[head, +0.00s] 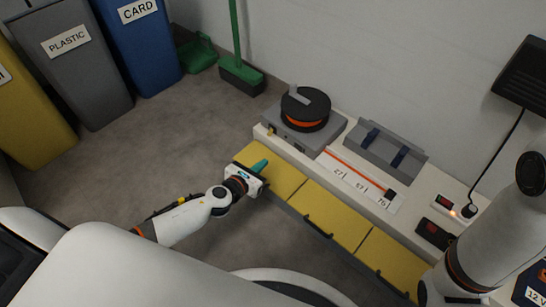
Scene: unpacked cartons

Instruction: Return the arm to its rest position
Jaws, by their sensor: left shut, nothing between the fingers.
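My left arm (185,218) reaches in from the lower left over the floor. Its gripper (261,166) is shut and empty, with teal fingertips at the left end of the yellow drawer fronts. I cannot tell whether the fingertips touch the bench edge. My right arm (487,245) shows at the right edge in front of the bench; its gripper is out of view.
A low pale bench (352,205) with yellow drawers (332,216) runs along the wall. It bears an orange-and-black reel (305,110), a grey case (376,150) and a socket strip (454,208). Bins (75,75) and a green broom (240,74) stand behind. Floor at left is clear.

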